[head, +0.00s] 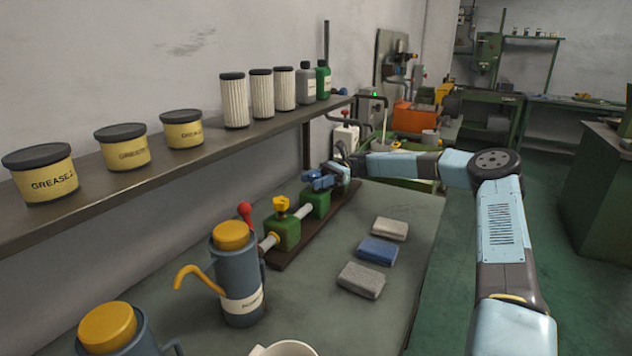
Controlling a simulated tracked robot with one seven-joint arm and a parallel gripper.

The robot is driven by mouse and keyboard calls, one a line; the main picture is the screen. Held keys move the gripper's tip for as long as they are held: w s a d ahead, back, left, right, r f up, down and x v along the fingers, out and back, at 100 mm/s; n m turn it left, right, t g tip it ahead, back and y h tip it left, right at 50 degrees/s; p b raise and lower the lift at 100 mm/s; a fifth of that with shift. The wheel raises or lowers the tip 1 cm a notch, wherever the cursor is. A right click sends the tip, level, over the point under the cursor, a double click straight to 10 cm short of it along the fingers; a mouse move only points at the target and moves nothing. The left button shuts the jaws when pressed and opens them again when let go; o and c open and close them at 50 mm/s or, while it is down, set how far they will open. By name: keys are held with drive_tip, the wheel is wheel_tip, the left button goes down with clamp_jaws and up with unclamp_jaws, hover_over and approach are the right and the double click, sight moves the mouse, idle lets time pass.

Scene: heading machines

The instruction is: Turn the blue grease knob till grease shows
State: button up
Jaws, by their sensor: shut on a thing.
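The blue grease knob (314,181) sits on top of the farther green block (316,203), on the pipe assembly by the wall side of the bench. My gripper (325,176) reaches in from the right and is shut on the blue knob. The fingers partly cover the knob, so its exact angle is hard to tell. No grease can be made out at this size.
A yellow knob (281,204) on a nearer green block and a red ball-topped lever (245,211) stand close by. Oil cans (238,275) stand nearer. Sponge-like blocks (377,251) lie on the bench (310,315). A shelf (150,172) with tubs and filters runs along the wall.

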drive_tip(key=shift+s+f, duration=0.1)
drive_tip(key=shift+f, duration=0.05)
drive_tip(key=o, duration=0.9)
drive_tip(key=shift+o, duration=0.2)
drive_tip(key=v, duration=1.3)
drive_tip(key=shift+w+d, duration=0.25)
drive_tip(key=shift+w, duration=0.1)
